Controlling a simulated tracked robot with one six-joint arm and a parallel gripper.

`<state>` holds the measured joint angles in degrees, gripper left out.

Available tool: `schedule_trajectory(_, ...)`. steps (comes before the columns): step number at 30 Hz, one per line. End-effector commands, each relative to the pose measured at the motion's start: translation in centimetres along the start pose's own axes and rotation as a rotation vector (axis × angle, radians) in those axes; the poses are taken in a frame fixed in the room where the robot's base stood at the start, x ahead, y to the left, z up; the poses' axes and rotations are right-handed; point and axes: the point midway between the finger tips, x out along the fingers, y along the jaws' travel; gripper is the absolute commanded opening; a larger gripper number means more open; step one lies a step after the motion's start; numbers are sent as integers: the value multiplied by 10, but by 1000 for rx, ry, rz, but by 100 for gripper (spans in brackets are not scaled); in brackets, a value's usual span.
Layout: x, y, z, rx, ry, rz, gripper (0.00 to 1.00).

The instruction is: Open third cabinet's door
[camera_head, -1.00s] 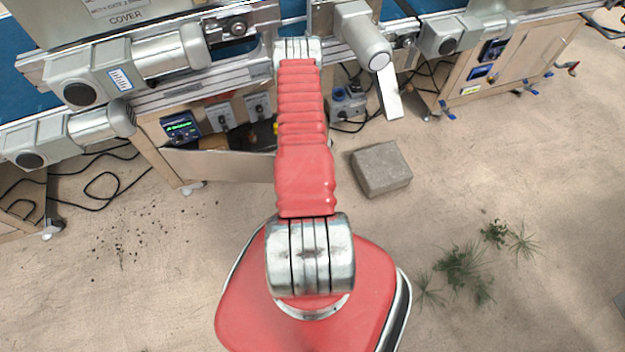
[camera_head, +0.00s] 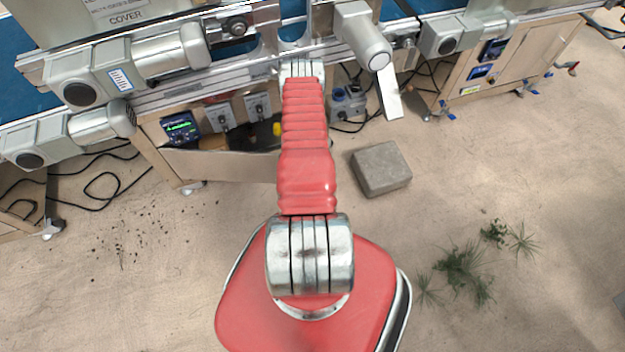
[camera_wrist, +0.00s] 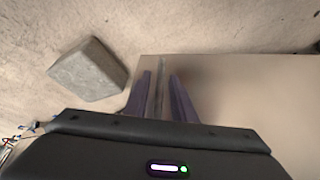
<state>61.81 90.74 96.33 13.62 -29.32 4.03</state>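The wrist view shows my gripper (camera_wrist: 160,75) with its two dark purple fingers apart. A thin upright grey bar (camera_wrist: 162,65), which looks like a door handle, lies between them, with small gaps visible on both sides. The bar is against a smooth beige panel (camera_wrist: 235,85), seemingly the cabinet door. In the head view the cabinet's beige front panel (camera_head: 225,165) is left of my red arm, with a dark interior showing above its top edge. My gripper is hidden there behind the arm's far end. I cannot tell how far the door stands open.
A grey stone block (camera_head: 381,168) sits on the floor right of my arm, also in the wrist view (camera_wrist: 88,72). A conveyor with grey motors (camera_head: 105,75) runs above the cabinets. Another cabinet (camera_head: 510,65) stands at right. Cables (camera_head: 90,185) lie left; plants (camera_head: 462,268) are at lower right.

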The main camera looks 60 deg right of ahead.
Motion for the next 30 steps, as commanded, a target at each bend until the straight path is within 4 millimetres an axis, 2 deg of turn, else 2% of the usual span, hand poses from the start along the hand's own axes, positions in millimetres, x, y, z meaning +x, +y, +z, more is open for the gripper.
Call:
schedule_trajectory(2, 0, 0, 0, 0, 0, 0, 17)
schedule_trajectory(9, 0, 0, 0, 0, 0, 0, 0)
schedule_trajectory(25, 0, 0, 0, 1, 0, 0, 0)
schedule_trajectory(30, -4, 3, 12, 23, -3, 9, 0)
